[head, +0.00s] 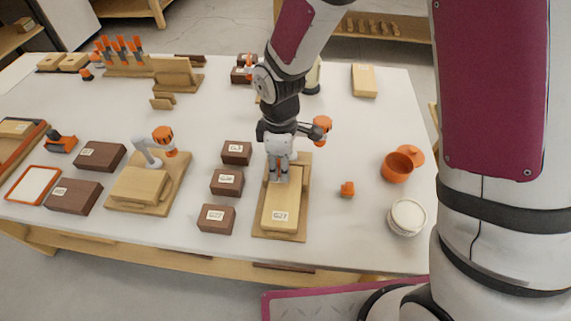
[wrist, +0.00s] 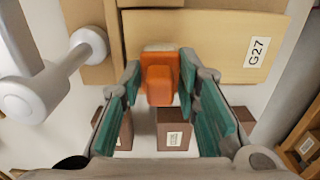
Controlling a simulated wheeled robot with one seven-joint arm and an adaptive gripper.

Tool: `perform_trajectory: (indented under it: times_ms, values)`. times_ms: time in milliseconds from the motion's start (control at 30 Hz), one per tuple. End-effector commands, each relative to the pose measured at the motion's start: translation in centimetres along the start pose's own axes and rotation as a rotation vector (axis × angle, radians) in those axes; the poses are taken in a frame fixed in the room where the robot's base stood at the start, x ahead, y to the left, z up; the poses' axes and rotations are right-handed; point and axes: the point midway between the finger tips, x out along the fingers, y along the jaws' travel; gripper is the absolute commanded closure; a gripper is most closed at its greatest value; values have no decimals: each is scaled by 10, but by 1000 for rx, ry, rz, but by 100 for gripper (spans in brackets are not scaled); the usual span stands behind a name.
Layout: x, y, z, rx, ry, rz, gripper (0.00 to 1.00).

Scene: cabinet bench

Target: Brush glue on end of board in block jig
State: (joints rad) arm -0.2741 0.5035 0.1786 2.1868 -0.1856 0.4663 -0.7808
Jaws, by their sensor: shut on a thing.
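The board labelled G27 (head: 283,200) lies flat on a wooden block jig (head: 259,228) at the front middle of the bench. It also fills the top of the wrist view (wrist: 215,62). My gripper (head: 279,178) is over the board's far part. In the wrist view my gripper (wrist: 160,72) has its teal fingers on both sides of an orange brush (wrist: 159,88) and is shut on it. The brush's pale tip (wrist: 159,47) is at the board's edge; whether it touches is unclear. No glue is visible on the board. My arm partly hides the jig's far end.
The jig's white clamp (wrist: 62,72) with an orange knob (head: 320,128) stands beside the board. Dark labelled blocks (head: 227,182) stand left. An orange pot (head: 397,168), a white-topped jar (head: 407,217) and a small orange piece (head: 347,189) are right. Another jig (head: 176,180) is further left.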

Motion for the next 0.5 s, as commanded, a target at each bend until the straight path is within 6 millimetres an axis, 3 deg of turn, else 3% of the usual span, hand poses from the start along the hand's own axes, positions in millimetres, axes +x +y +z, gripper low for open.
perform_trajectory:
  times_ms: [500]
  values:
    - [2,-2,-1,0,0,-3,93]
